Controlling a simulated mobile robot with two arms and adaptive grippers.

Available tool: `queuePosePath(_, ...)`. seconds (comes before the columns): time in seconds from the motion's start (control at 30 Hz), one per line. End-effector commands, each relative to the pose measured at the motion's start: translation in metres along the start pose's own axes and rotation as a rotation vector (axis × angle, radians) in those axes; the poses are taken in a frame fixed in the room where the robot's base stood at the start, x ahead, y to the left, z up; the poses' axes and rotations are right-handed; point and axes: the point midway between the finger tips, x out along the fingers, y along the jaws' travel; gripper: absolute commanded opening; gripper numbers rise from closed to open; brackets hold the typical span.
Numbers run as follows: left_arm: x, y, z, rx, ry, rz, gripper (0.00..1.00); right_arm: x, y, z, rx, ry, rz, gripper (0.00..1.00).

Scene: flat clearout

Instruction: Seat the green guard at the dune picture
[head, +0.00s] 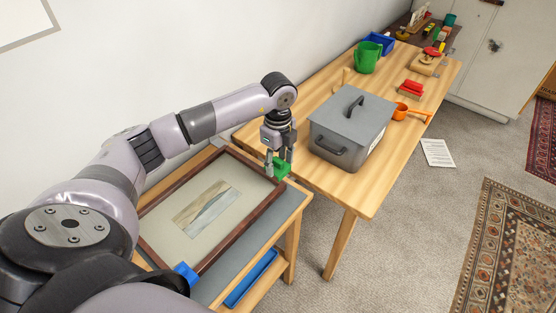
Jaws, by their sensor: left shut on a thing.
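The dune picture (207,207) lies flat in a dark red-brown frame on a small wooden table with a grey top (254,235). My left gripper (279,167) points down at the frame's far right corner. It is shut on the green guard (282,169), which is at or just above that corner; I cannot tell whether it touches the frame. A blue guard (186,272) sits at the frame's near right corner. My right gripper is not in view.
A grey lidded box (351,127) stands on the long wooden table (364,193) just right of my gripper. Farther along are a green mug (367,57), an orange scoop (411,112) and red blocks (411,88). A blue tray (251,278) lies on the lower shelf.

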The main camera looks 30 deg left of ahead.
Motion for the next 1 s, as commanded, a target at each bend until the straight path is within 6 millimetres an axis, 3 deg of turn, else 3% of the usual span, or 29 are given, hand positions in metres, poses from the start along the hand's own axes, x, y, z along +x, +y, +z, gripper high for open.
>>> queuePosePath(0.27, 0.006, 0.000, 0.001, 0.001, 0.000, 0.001, 0.33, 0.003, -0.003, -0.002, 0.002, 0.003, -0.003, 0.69)
queuePosePath(0.73, 0.045, 0.000, 0.001, 0.002, 0.000, 0.001, 0.33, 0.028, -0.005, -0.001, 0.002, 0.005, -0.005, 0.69)
queuePosePath(1.0, 0.050, 0.000, 0.001, 0.002, 0.000, 0.000, 0.33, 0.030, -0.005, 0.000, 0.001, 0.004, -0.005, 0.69)
